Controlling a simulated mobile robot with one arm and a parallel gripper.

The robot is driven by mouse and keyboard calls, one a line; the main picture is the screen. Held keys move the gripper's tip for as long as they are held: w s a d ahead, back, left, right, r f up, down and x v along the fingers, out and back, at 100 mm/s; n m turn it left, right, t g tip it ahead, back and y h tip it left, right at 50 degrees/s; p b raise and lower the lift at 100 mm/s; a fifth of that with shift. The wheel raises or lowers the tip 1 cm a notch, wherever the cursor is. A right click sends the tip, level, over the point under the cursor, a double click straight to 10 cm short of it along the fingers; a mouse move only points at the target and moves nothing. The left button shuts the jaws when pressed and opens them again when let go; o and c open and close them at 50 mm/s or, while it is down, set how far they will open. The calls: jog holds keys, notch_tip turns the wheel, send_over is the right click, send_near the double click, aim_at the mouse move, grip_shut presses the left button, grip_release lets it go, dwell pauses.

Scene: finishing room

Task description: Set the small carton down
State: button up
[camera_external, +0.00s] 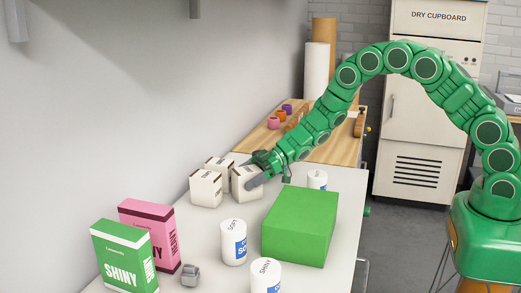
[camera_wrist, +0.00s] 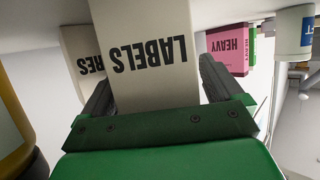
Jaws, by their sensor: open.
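The small cream carton (camera_external: 245,184) stands upright, apparently on the white table, at the front of a small group of cartons. In the wrist view the carton (camera_wrist: 146,70) reads LABELS, upside down, and sits between the two dark fingers. My gripper (camera_external: 257,181) is open around it, one finger on each side; it also shows in the wrist view (camera_wrist: 155,88). Whether the fingers touch the carton is hard to tell. The carton's underside is hidden in both views.
Two similar cartons (camera_external: 206,189) (camera_external: 219,165) stand close by on the left. A large green box (camera_external: 300,228), white tubs (camera_external: 234,243) (camera_external: 266,276) (camera_external: 317,180), a pink box (camera_external: 148,235) and a green SHINY box (camera_external: 125,257) share the white table (camera_external: 345,235). A wooden bench (camera_external: 340,150) lies beyond.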

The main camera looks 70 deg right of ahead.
jog(key=shift+s+d+r, duration=0.3)
jog(key=shift+d+r, duration=0.05)
jog(key=v, duration=1.1)
jog(key=shift+f, duration=0.15)
dwell(6.4)
